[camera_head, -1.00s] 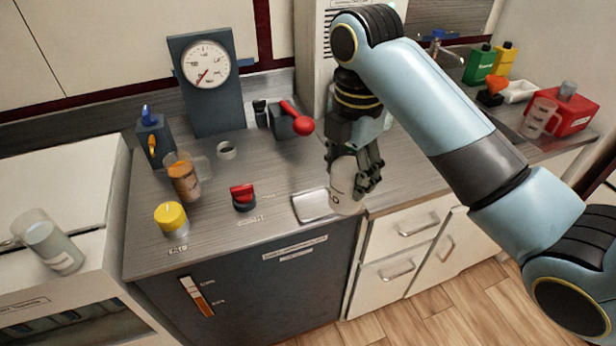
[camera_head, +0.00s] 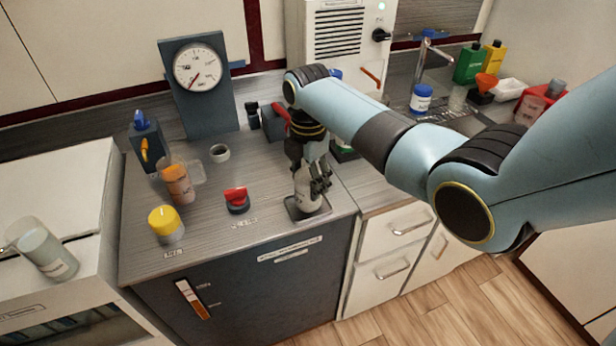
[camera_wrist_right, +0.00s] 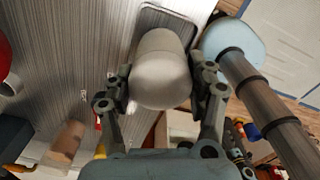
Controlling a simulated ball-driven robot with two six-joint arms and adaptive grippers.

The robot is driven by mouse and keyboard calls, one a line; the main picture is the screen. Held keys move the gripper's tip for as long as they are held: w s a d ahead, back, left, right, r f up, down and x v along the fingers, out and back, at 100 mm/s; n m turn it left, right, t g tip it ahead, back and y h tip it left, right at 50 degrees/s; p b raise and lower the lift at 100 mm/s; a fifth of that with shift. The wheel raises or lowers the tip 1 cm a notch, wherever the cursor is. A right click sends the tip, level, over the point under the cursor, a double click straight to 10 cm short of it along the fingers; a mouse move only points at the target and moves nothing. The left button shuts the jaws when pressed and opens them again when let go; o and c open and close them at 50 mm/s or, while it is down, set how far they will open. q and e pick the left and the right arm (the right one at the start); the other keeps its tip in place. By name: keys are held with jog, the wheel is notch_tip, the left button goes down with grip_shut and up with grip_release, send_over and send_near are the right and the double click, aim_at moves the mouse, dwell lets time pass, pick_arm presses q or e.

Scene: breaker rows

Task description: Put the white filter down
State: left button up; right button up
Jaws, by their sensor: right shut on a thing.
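The white filter (camera_head: 307,190) is a pale rounded cylinder, upright in the head view. It is in my right gripper (camera_head: 316,182), whose dark fingers are shut on its sides. The filter is right at the small metal tray (camera_head: 293,213) at the counter's front edge; I cannot tell whether its base touches the tray. In the right wrist view the filter (camera_wrist_right: 162,72) sits between the two fingers, with the tray rim (camera_wrist_right: 178,11) beyond it. The fingers partly hide the filter. My left gripper is not in view.
A red-topped knob (camera_head: 236,200) stands left of the tray, and a yellow-capped jar (camera_head: 166,225) is further left. A beaker of orange liquid (camera_head: 178,182) and a gauge panel (camera_head: 205,85) stand behind. Some counter between knob and tray is clear.

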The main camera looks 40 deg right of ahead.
jog(key=o, duration=1.3)
jog(key=shift+f, duration=0.1)
notch_tip(320, 180, up, 12)
jog(key=shift+r, duration=0.15)
